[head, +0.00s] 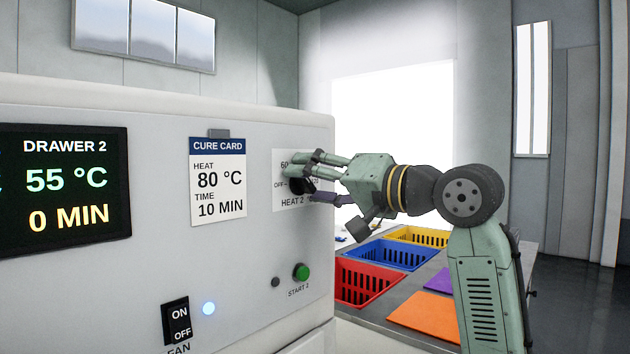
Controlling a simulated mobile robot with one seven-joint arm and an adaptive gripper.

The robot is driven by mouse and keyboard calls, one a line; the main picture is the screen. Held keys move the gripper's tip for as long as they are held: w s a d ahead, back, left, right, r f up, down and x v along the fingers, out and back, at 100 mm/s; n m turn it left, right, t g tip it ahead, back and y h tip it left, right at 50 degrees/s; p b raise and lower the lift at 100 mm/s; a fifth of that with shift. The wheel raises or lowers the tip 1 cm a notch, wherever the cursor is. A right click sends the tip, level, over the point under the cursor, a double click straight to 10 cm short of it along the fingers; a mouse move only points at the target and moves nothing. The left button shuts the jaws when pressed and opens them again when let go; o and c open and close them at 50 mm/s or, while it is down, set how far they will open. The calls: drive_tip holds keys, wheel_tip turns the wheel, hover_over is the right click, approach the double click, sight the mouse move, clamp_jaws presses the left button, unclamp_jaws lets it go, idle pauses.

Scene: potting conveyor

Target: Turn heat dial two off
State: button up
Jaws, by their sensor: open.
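The heat dial two (297,186) is a dark knob on a white plate (283,160) at the right end of the machine's front panel. The plate shows "60", "OFF" and "HEAT 2" in part; my fingers hide the rest, and I cannot tell where the knob points. My gripper (310,172) is open, with its fingers at the dial, around or just in front of it. Whether they touch the knob is unclear. The drawer 2 display (66,190) reads 55 °C and 0 MIN.
A cure card (218,182) reads heat 80 °C, time 10 MIN. Red (362,284), blue (390,254) and yellow (418,236) baskets stand on the table behind my arm.

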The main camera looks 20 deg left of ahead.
drive_tip(key=c, duration=1.2)
drive_tip(key=shift+o, duration=0.2)
drive_tip(key=shift+n, duration=0.4)
drive_tip(key=n+p, duration=0.1)
drive_tip(key=n, duration=0.2)
drive_tip(key=shift+r+n, duration=0.15)
drive_tip(key=shift+n, duration=0.15)
drive_tip(key=shift+s+n+p, duration=0.15)
drive_tip(key=shift+n+p, duration=0.4)
drive_tip(key=shift+n, duration=1.65)
drive_tip(key=o, duration=1.2)
drive_tip(key=shift+c, duration=0.2)
